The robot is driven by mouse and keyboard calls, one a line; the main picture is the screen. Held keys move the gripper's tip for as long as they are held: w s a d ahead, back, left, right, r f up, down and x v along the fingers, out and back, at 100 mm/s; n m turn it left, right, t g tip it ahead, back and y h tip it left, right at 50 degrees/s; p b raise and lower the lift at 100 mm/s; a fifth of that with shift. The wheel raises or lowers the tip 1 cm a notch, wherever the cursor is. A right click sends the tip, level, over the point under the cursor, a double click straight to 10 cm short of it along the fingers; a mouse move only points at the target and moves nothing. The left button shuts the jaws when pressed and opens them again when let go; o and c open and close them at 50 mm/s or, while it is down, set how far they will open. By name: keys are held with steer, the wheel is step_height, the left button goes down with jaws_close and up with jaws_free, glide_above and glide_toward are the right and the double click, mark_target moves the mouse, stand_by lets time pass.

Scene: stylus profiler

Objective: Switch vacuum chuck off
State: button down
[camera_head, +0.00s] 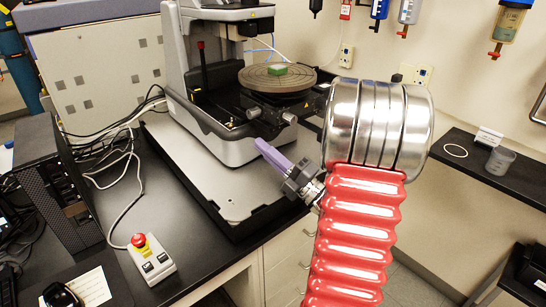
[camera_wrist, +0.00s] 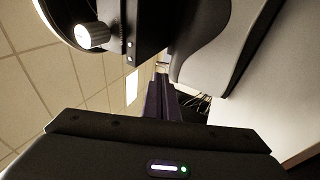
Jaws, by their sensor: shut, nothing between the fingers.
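The stylus profiler (camera_head: 186,60) stands on a grey base plate on the dark bench. Its round chuck (camera_head: 306,78) carries a small green square sample (camera_head: 278,70). A silver knob (camera_head: 290,117) sits on the stage below the chuck; a silver knob also shows at upper left in the wrist view (camera_wrist: 93,36). My gripper (camera_head: 258,143) has purple fingers, shut and empty, pointing left in front of the stage and apparently apart from it. The fingers show at the centre of the wrist view (camera_wrist: 160,88). I cannot tell which control is the vacuum switch.
A control box (camera_head: 158,268) with a red button and two dark switches lies near the bench's front edge. A black computer tower (camera_head: 60,180) and loose cables stand left. A shelf (camera_head: 450,160) with a grey cup (camera_head: 500,161) is at right.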

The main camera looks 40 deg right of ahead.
steer(key=x, duration=0.8)
steer(key=shift+w, duration=0.3)
steer(key=shift+r, duration=0.15)
steer(key=shift+w+r, duration=0.25)
steer(key=shift+r, duration=0.45)
steer(key=v, duration=1.3)
steer(key=shift+s, duration=0.4)
steer(key=c, duration=2.5)
jaws_free()
steer(key=shift+f, duration=0.1)
